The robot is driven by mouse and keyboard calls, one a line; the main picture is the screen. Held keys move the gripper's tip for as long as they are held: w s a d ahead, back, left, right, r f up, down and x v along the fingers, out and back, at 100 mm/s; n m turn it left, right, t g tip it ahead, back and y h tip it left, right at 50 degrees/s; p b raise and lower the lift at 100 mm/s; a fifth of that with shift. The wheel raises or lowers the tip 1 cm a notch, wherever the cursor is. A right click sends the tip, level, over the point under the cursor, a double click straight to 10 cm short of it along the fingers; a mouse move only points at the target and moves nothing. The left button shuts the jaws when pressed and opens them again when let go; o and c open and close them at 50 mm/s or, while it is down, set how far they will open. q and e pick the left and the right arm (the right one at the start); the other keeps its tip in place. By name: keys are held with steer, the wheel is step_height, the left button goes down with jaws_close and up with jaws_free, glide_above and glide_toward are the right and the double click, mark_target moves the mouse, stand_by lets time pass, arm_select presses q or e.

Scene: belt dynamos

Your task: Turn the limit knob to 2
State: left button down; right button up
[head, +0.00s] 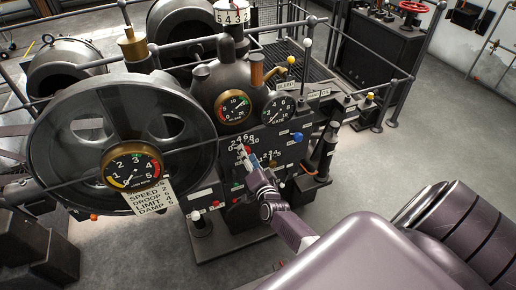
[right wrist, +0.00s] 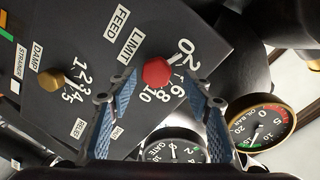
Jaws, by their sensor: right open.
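The limit knob (right wrist: 157,72) is a red faceted knob on a dark panel, beside the word LIMIT in the right wrist view. A scale running from 0 to 10 curves around it. A pale pointer mark shows on the side of the 0 and 2; I cannot tell its exact reading. My right gripper (right wrist: 160,82) is open, its blue-padded fingers on either side of the knob with gaps visible. In the head view my right gripper (head: 244,156) is at the panel and covers part of it. My left gripper is not in view.
A brass damp knob (right wrist: 51,80) sits beside the limit knob. Gauges, a blue knob (head: 297,137) and a yellow-topped lever (head: 291,61) surround the panel. A large wheel (head: 75,150) with a rail in front stands left. The floor at right is clear.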

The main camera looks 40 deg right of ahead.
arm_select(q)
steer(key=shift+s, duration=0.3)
arm_select(e)
steer(key=r+v, duration=0.1)
steer(key=v, duration=1)
steer(key=shift+s, duration=0.25)
arm_select(q)
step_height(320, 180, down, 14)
steer(key=b, duration=1.4)
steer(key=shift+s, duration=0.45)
arm_select(e)
steer(key=w+d+f+n+t, duration=0.1)
steer(key=w+d+f+n, duration=0.1)
steer(key=w+n, duration=0.9)
steer(key=shift+w+d+f+n+y, duration=0.25)
steer(key=shift+d+n+y, duration=0.2)
steer(key=shift+d, duration=0.2)
